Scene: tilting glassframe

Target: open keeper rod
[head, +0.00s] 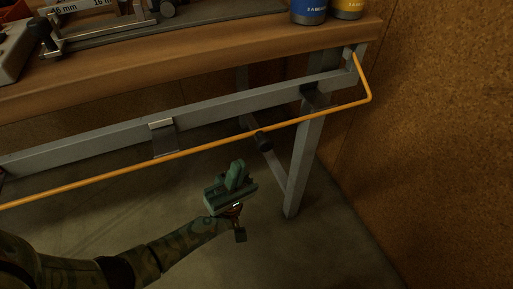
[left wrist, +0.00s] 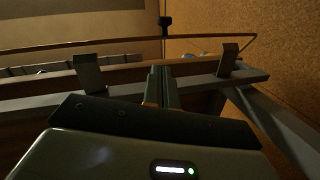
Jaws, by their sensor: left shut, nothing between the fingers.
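The keeper rod (head: 205,147) is a thin orange bar running along the front of the workbench. Its right end bends back to the bench frame near the right leg. My left gripper (head: 236,176) is shut and empty, below and apart from the rod, left of the knob. My right gripper is not in view.
Metal clips (head: 163,138) are fixed to the grey frame rail (head: 90,139) behind the rod. The wooden benchtop (head: 200,55) overhangs above. A grey bench leg (head: 303,165) stands right of my gripper, and a cork-like wall (head: 450,130) lies beyond. The floor below is clear.

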